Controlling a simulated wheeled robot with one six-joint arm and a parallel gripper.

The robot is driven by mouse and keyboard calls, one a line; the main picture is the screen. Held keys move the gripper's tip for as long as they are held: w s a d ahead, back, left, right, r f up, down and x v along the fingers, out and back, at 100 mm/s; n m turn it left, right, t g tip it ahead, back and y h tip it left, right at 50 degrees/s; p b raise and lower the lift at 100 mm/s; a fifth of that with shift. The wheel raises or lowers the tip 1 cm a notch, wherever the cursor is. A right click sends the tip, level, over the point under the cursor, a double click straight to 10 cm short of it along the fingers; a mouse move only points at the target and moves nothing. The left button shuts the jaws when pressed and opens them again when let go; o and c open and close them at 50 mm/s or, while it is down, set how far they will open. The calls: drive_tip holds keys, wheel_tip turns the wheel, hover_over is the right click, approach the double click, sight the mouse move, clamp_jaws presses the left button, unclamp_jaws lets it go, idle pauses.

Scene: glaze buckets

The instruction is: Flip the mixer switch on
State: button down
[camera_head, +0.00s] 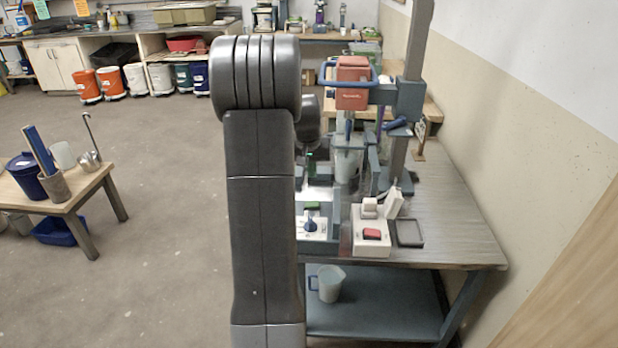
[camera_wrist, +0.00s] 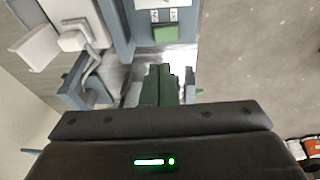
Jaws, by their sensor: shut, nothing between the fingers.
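The mixer has a red motor head (camera_head: 352,84) with a blue handle, held on a grey post (camera_head: 405,130) above a pale bucket (camera_head: 347,162). A white box (camera_head: 371,246) with a red rocker switch (camera_head: 372,234) stands near the front of the bench; I cannot tell the rocker's position. My gripper (camera_wrist: 162,85) is shut and empty in the wrist view, with dark green fingers. In the head view it is mostly hidden behind my arm, left of the bucket and beyond the switch box. The red rocker is not clear in the wrist view.
A device with a blue knob (camera_head: 310,225) and green display (camera_head: 312,206) stands left of the switch box. White blocks (camera_head: 394,203) stand behind the box, and a grey tray (camera_head: 408,233) lies right of it. The bench's right front is clear. A jug (camera_head: 328,284) sits below.

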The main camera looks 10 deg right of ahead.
drive_tip(key=shift+w+d+r, duration=0.2)
drive_tip(key=shift+w+r, duration=0.1)
drive_tip(key=shift+w, duration=0.45)
drive_tip(key=shift+f, duration=0.15)
approach(317, 202)
drive_tip(key=x, duration=0.5)
drive_tip(key=shift+w+f+p, duration=0.1)
drive_tip(key=shift+w+p, duration=0.1)
drive_tip(key=shift+p, duration=0.1)
drive_tip(key=shift+f, duration=0.65)
